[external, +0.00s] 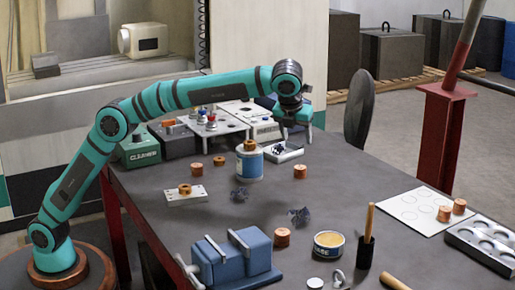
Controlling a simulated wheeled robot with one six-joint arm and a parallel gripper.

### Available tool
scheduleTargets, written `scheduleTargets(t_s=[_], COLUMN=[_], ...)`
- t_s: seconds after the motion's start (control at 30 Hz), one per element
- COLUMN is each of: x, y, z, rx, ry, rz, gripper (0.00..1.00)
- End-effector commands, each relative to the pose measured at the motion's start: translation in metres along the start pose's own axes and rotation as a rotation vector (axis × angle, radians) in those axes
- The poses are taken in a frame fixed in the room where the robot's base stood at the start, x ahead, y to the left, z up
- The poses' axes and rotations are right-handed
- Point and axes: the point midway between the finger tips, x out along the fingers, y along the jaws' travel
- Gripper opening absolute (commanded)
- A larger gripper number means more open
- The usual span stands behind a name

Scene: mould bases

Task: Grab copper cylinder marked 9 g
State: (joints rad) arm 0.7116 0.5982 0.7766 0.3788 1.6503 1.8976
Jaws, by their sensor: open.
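Several copper cylinders stand on the dark table: one at the left (197,169), one right of the blue-and-white can (250,166), one (300,170), and one beside the blue vise (282,237). Two more, one (444,213) and another (459,206), stand on a white sheet with circles (405,212) at the right. The mass marks are too small to read, so I cannot tell which is 9 g. My gripper (297,130) is open and empty above the far side of the table, behind the can.
A blue vise (235,260), a grease tin (328,245), an upright wooden-handled tool (367,238) and a metal tray with round recesses (486,246) stand nearer. Crumpled dark scraps lie mid-table.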

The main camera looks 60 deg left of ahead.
Motion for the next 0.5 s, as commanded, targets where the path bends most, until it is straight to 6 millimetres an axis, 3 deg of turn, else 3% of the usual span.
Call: scheduleTargets(t_s=[0.3,0.5], x=[0.057,0.082], y=[0.001,0.001], z=[0.0,0.0], rx=[-0.001,-0.002], ry=[0.001,0.0], rz=[0.002,0.0], gripper=[0.61,0.61])
